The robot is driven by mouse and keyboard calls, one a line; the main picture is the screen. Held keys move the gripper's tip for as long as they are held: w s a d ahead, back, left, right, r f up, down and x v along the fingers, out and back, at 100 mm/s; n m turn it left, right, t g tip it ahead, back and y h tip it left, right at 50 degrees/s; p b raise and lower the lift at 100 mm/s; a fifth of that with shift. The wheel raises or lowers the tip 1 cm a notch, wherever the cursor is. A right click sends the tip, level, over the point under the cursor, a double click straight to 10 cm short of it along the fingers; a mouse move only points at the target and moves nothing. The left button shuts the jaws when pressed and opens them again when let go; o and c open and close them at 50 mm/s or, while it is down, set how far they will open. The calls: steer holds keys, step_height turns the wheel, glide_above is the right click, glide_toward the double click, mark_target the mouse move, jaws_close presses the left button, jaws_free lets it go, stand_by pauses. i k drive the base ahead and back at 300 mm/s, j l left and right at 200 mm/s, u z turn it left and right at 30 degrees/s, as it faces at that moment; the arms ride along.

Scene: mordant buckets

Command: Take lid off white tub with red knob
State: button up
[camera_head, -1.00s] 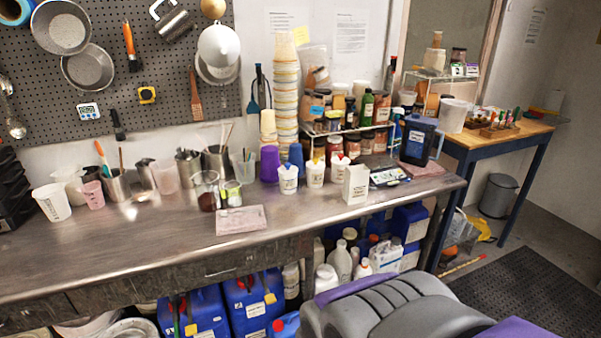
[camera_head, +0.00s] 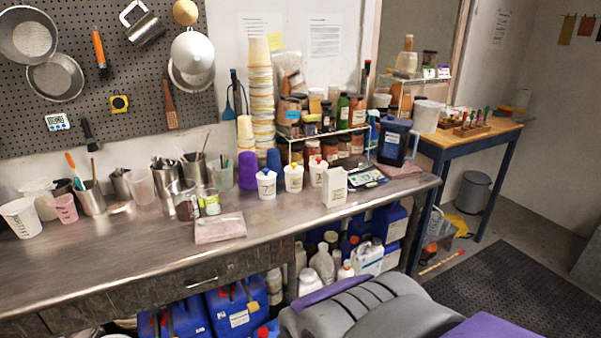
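Three small white lidded tubs stand in a row on the steel bench. The right one, the white tub with the red knob (camera_head: 317,173), has its lid on, and a white carton (camera_head: 335,188) stands close in front and to its right. The middle tub (camera_head: 293,181) has a yellow knob. The left tub (camera_head: 266,187) has a blue knob. My gripper is not in view. Only my grey and purple body shows at the bottom, apart from the bench.
The steel bench (camera_head: 120,260) has bare room at its front left. A folded pinkish cloth (camera_head: 219,227) lies in front of the tubs. Behind them stand stacked cups (camera_head: 261,100) and a jar rack. A dark blue jug (camera_head: 397,142) stands to the right. Blue canisters (camera_head: 235,307) sit below.

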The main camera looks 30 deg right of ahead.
mark_target(318, 163)
steer(key=i+l, duration=0.2)
steer(key=l, duration=0.15)
steer(key=i+l+u, duration=0.15)
steer(key=i+l, duration=0.25)
steer(key=l, duration=0.3)
steer(key=i+l+u, duration=0.1)
steer(key=l, duration=0.25)
steer(key=i+l+u, duration=0.1)
steer(key=i+l, duration=0.2)
steer(key=l, duration=0.05)
